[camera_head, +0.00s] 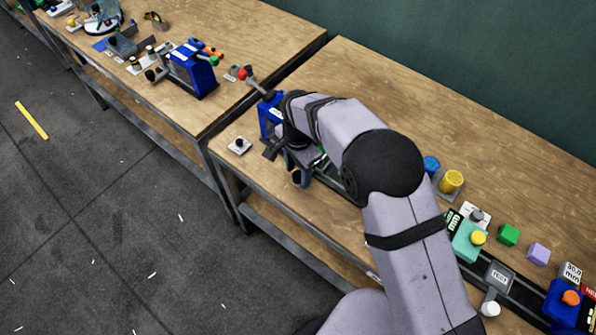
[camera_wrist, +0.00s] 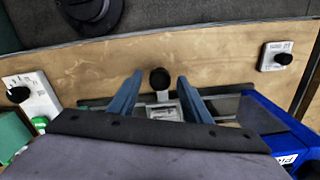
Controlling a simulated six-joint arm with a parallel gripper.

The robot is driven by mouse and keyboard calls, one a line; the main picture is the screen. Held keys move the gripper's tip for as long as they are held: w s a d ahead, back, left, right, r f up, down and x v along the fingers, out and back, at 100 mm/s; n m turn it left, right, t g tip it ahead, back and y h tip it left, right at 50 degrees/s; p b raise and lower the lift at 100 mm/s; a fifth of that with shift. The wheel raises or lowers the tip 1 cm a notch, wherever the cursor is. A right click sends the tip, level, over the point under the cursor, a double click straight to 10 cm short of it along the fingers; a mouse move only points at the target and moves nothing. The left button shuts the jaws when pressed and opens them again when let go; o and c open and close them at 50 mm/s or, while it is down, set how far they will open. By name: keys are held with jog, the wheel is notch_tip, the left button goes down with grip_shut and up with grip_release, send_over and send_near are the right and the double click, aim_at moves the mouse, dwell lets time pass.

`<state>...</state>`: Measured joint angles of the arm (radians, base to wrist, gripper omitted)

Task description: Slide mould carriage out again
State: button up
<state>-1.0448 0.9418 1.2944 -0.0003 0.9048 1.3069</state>
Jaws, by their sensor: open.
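The mould carriage (camera_wrist: 164,112) shows in the wrist view as a light grey piece on a dark rail (camera_wrist: 98,101). A black round knob (camera_wrist: 160,78) stands on its near end. My gripper (camera_wrist: 160,76) is open, with one blue-grey finger on each side of the knob and stem. I cannot tell whether a finger touches it. The blue press (camera_wrist: 262,108) is right of the carriage in the wrist view. In the head view, my gripper (camera_head: 296,170) is beside the blue press (camera_head: 268,118). My arm hides most of the carriage there.
A small plate with a black knob (camera_head: 239,146) lies near the bench edge; it also shows in the wrist view (camera_wrist: 277,57). Blue (camera_head: 430,165) and yellow (camera_head: 451,181) cylinders stand right of my arm. Coloured blocks and another blue press (camera_head: 563,305) are farther right.

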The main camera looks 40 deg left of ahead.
jog(key=shift+r+b, duration=0.9)
jog(key=shift+r, duration=2.55)
jog(key=w+d+y+b, duration=0.1)
jog(key=w+d+b, duration=0.2)
jog(key=d, duration=2.5)
jog(key=s+d+r+n+p, duration=0.1)
jog(key=s+d, duration=0.1)
jog(key=d, duration=0.4)
jog(key=s+d+n+h+p, duration=0.1)
jog(key=s+d, duration=0.2)
jog(key=d, duration=0.2)
jog(key=s+d+r+n+p, duration=0.1)
jog(key=s+d, duration=0.1)
jog(key=d, duration=0.4)
notch_tip(320, 180, up, 16)
jog(key=p, duration=1.6)
